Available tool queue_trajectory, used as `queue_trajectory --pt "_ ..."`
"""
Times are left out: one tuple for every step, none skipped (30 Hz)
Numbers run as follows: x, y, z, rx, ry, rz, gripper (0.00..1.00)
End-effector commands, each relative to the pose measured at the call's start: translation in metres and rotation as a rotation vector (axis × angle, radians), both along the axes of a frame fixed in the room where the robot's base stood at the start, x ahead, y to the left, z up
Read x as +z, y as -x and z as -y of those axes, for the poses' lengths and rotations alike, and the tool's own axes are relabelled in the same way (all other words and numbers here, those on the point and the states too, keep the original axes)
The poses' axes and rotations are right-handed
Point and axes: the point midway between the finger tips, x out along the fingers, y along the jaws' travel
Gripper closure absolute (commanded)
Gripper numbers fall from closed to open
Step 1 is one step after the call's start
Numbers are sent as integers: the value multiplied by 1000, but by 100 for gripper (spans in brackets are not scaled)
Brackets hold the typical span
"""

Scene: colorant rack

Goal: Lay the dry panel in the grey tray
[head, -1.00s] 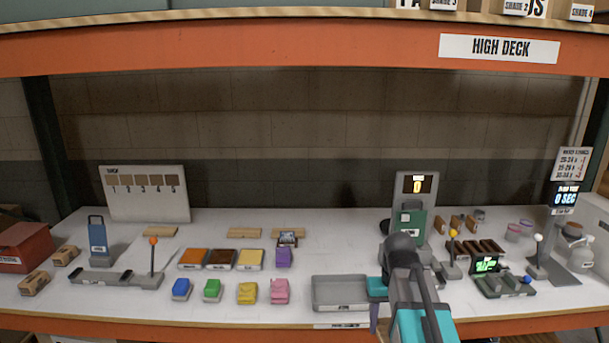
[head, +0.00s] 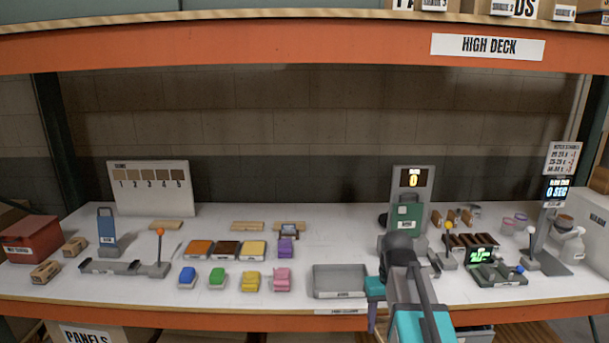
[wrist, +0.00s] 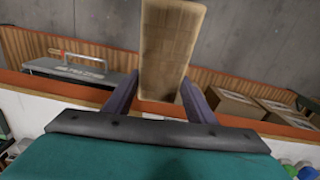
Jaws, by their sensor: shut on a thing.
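The grey tray (head: 339,293) sits empty near the front edge of the bench in the head view, just left of my arm. My gripper (head: 372,317) is at the bench's front edge, right of the tray, and my arm partly covers it there. In the wrist view my gripper (wrist: 155,100) is shut on a light wooden panel (wrist: 170,45), which stands out lengthwise from between the fingers. In the head view I cannot make out the held panel.
Several coloured blocks (head: 250,282) stand left of the tray. A green unit (head: 405,215) stands behind my arm, and a lever device (head: 495,278) is to the right. The high deck (head: 250,50) crosses above. The wrist view shows a grey case (wrist: 75,73) and cardboard boxes (wrist: 232,102).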

Motion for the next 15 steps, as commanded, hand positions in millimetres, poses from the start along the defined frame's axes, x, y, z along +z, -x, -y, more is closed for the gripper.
queue_trajectory --pt "-3 -3 -2 16 0 0 78" --pt "-4 -4 -3 29 0 0 78" --pt "-5 -6 -5 46 0 0 78" --pt "-6 -7 -6 58 0 0 78" --pt "-7 -8 -7 70 0 0 78" --pt "-8 -10 -9 87 0 0 78" --pt "-9 -11 -11 100 0 0 78" --pt "-10 -14 -13 119 0 0 78" --pt "-12 -16 -16 142 0 0 78" --pt "-13 -18 -18 160 0 0 78" --pt "-14 -19 -20 176 0 0 78" --pt "-17 -23 -23 208 0 1 78" --pt "-18 -25 -26 230 -1 1 78" --pt "-19 -27 -28 253 -1 1 78" --pt "-21 -30 -32 284 -1 1 78"
